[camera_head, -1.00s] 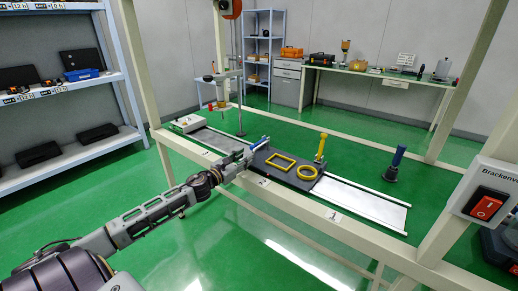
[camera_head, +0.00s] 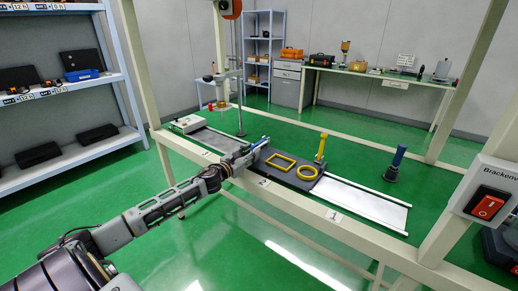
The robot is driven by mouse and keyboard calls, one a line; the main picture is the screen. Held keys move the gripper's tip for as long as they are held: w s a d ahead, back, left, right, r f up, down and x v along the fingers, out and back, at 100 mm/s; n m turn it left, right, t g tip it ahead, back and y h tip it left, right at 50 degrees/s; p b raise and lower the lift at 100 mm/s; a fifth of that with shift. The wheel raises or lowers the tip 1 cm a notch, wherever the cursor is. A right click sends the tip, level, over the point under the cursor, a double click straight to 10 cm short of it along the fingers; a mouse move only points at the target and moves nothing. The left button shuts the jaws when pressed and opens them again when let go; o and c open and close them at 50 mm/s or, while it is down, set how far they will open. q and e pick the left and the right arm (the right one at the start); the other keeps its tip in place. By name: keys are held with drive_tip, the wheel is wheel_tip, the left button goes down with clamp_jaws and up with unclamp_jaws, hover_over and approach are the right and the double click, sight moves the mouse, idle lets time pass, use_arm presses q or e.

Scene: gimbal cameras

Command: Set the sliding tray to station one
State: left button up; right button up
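The dark sliding tray (camera_head: 288,178) sits on the pale rail (camera_head: 365,203), beside the label 2 (camera_head: 264,183). It carries a yellow rectangular outline (camera_head: 281,160) and a yellow ring (camera_head: 307,173). The label 1 (camera_head: 334,216) is on the frame beam to the right, beside a bare stretch of rail. My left gripper (camera_head: 250,154) is at the tray's left end, near a blue-tipped part (camera_head: 263,142). I cannot tell whether it touches the tray, or whether its fingers are open or shut. My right gripper is not in view.
A yellow-handled post (camera_head: 322,147) and a blue-handled post (camera_head: 397,158) stand behind the rail. A white box (camera_head: 188,122) is at the rail's left end. A red switch (camera_head: 487,206) is on the right post. The rail right of the tray is clear.

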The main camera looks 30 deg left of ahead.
sight(259, 147)
use_arm(q)
drive_tip(key=shift+w+d, duration=0.2)
drive_tip(key=shift+w, duration=2.65)
clamp_jaws()
